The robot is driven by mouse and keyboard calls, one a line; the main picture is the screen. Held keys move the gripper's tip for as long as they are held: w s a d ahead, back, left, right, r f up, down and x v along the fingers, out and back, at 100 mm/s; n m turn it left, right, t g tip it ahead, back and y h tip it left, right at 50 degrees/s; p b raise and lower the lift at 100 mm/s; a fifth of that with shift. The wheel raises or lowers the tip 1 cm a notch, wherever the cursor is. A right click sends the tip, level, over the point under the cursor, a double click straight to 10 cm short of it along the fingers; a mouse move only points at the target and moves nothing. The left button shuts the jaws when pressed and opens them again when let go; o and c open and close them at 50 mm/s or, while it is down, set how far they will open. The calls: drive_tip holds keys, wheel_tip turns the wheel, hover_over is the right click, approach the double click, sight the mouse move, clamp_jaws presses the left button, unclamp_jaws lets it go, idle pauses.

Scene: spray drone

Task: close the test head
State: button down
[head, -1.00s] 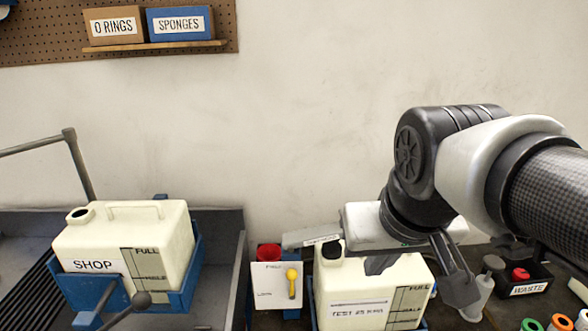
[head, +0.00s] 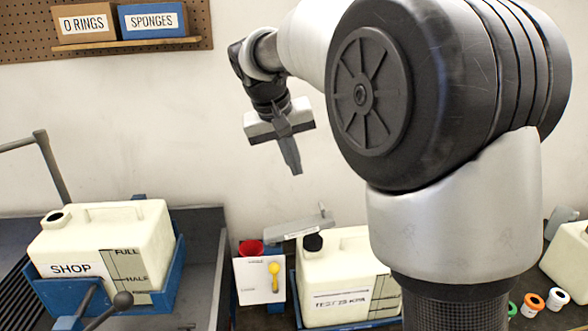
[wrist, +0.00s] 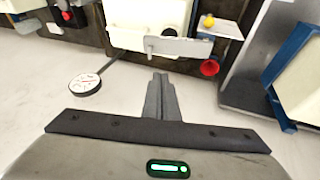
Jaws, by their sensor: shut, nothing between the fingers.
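In the head view a white panel (head: 258,284) with a yellow lever (head: 274,278) stands left of the cream test tank (head: 345,265). The lever's knob is up and its stem points down; the panel's small print is unreadable. A grey flat bar (head: 298,228) lies by the tank's dark cap (head: 312,243). Which part is the test head, I cannot tell for sure. The lever (wrist: 208,22) and bar (wrist: 180,46) also show in the wrist view. My gripper (head: 297,172) is shut and empty, high above the panel and bar, touching nothing; it also shows in the wrist view (wrist: 160,76).
A red cup (head: 250,248) sits behind the panel. The SHOP tank (head: 160,235) rests in a blue cradle at left. A round gauge (wrist: 85,84) shows in the wrist view. My arm hides the tank's right side.

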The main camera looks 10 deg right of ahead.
approach(327, 215)
drive_tip(key=w+a, duration=0.2)
drive_tip(key=a, duration=0.2)
drive_tip(key=shift+s+d+f+p, duration=0.1)
drive_tip(key=shift+d+f+p, duration=0.1)
drive_tip(key=shift+d, duration=0.35)
drive_tip(key=shift+s+d+f+p, duration=0.1)
drive_tip(key=shift+s+d+f, duration=0.1)
drive_tip(key=shift+d, duration=0.4)
drive_tip(key=shift+w+d+f, duration=0.1)
drive_tip(key=shift+d+f, duration=0.35)
drive_tip(key=shift+f, duration=0.05)
drive_tip(key=shift+d, duration=0.1)
drive_tip(key=d+f, duration=0.1)
drive_tip(key=d+f+y+b, duration=0.1)
drive_tip(key=shift+d+f+y, duration=0.1)
drive_tip(key=shift+f+y, duration=0.2)
drive_tip(key=shift+f, duration=0.1)
drive_tip(key=shift+d+f, duration=0.3)
drive_tip(key=shift+r, duration=0.1)
